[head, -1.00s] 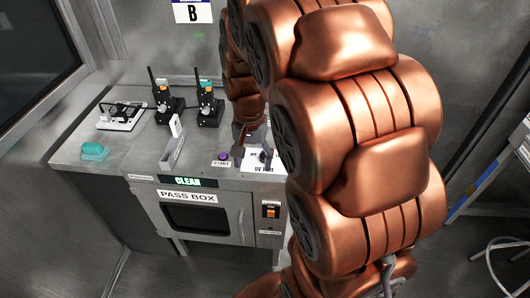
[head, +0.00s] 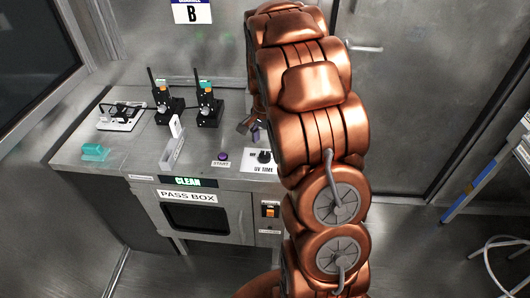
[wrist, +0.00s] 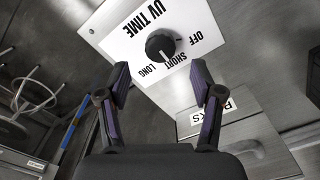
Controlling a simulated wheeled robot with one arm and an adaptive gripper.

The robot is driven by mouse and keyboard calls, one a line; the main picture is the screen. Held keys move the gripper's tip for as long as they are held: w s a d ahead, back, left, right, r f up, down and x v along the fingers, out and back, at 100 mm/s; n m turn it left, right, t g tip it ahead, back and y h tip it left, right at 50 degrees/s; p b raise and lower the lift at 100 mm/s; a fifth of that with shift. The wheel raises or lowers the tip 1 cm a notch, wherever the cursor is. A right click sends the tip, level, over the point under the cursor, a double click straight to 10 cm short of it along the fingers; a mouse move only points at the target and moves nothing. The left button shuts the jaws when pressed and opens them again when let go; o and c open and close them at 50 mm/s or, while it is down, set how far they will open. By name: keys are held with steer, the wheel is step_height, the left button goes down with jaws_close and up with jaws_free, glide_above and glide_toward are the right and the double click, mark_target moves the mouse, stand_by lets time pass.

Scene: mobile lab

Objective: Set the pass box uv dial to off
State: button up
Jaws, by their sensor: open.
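The UV dial is a round black knob (head: 264,156) on a white plate (head: 259,169) lettered UV TIME, on the pass box (head: 187,196) top. In the wrist view the dial (wrist: 160,45) lies beyond the fingertips, roughly midway between them. Its plate (wrist: 130,45) carries the marks OFF, SHORT and LONG. A small light mark on the knob faces the SHORT side, but I cannot read the setting surely. My gripper (wrist: 161,76) is open and empty, with purple-padded fingers apart from the knob. In the head view my gripper (head: 250,129) is partly hidden by my arm, just behind the dial.
A purple START button (head: 223,156) sits left of the dial. A white upright piece in a grey holder (head: 173,150), two black radios (head: 208,105) and a teal block (head: 95,152) stand on the counter. An orange switch (head: 270,211) is on the front panel.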

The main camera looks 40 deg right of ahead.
mark_target(265, 155)
step_height(265, 155, down, 6)
steer(key=shift+r+p, duration=0.15)
steer(key=shift+p, duration=0.55)
steer(key=shift+c, duration=0.2)
steer(key=c, duration=1.1)
